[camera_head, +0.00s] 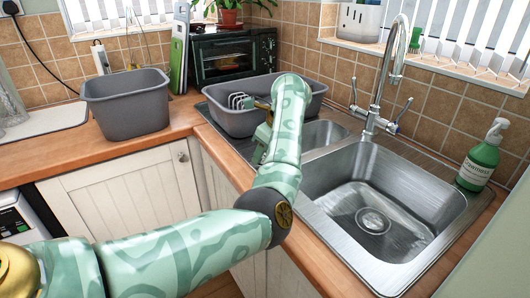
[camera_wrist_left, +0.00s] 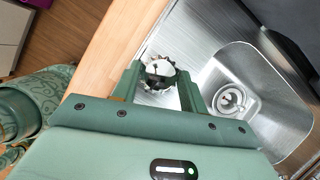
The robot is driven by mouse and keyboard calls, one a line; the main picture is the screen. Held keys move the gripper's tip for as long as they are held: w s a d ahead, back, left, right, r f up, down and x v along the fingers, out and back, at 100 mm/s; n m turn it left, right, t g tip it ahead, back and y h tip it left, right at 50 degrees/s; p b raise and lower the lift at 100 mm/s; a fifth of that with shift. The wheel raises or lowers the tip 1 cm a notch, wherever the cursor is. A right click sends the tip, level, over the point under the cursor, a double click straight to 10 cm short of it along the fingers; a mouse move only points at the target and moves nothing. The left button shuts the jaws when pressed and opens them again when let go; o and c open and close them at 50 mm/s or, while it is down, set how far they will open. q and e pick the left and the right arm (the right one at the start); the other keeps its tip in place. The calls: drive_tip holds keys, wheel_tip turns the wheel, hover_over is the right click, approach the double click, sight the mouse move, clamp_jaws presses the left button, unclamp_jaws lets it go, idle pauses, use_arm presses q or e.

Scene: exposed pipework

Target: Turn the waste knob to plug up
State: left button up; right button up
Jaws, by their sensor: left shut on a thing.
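The waste knob (camera_wrist_left: 160,69) is a round dark-and-white knob with a notched rim on the steel sink top, seen in the left wrist view. My left gripper (camera_wrist_left: 159,80) has a green finger on each side of it and is shut on it. In the head view my left arm reaches over the counter to the sink's left part, and its gripper (camera_head: 260,141) is mostly hidden by the arm. The knob cannot be made out there. The large sink bowl (camera_head: 335,190) has an open-looking drain (camera_head: 373,220). My right gripper is not in view.
A grey tub (camera_head: 312,95) stands on the drainer behind my left gripper. Another grey tub (camera_head: 125,105) is on the counter at left. The tap (camera_head: 385,75) rises behind the bowls. A green spray bottle (camera_head: 480,160) stands at the right. The small bowl (camera_head: 322,133) is beside my arm.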

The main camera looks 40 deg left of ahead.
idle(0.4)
use_arm(q)
drive_tip(key=o, duration=1)
drive_tip(key=p+v, duration=0.5)
drive_tip(key=v, duration=1.1)
drive_tip(key=shift+d, duration=0.15)
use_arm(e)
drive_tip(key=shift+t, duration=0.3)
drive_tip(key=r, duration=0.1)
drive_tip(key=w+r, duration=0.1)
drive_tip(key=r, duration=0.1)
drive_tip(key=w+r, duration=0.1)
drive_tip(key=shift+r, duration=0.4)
use_arm(q)
drive_tip(key=shift+w+r, duration=0.1)
